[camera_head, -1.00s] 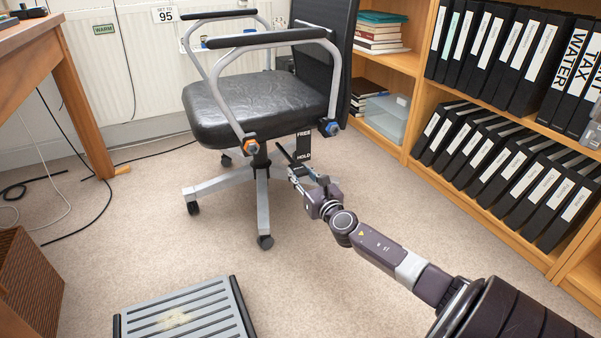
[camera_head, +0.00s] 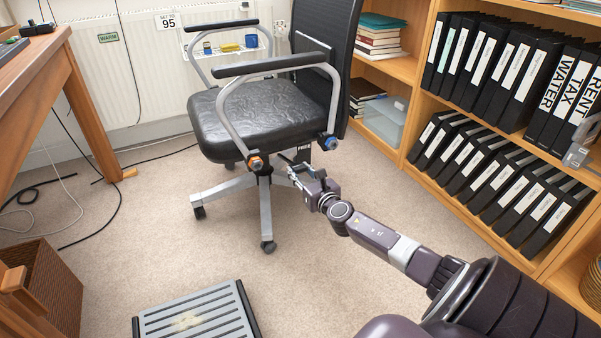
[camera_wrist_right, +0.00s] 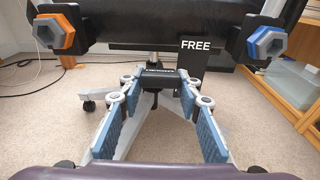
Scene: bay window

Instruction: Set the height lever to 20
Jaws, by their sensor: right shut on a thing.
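The office chair (camera_head: 262,118) has a black seat and a grey five-spoke base. A black lever (camera_wrist_right: 158,78) with small pale lettering, apparently the height lever, sits under the seat in the right wrist view. My right gripper (camera_head: 291,168) reaches in under the seat. In the wrist view its two blue-padded fingers (camera_wrist_right: 156,84) are shut on the lever end from both sides. A black plate reading FREE (camera_wrist_right: 196,46) stands just behind and to the right. No height scale is readable. My left gripper is out of view.
An orange knob (camera_head: 256,162) and a blue knob (camera_head: 330,142) hang under the seat sides. A bookshelf (camera_head: 412,120) with black binders stands right. A slatted footrest (camera_head: 225,322) lies in front, a wooden desk (camera_head: 85,105) left. Carpet is clear around the gripper.

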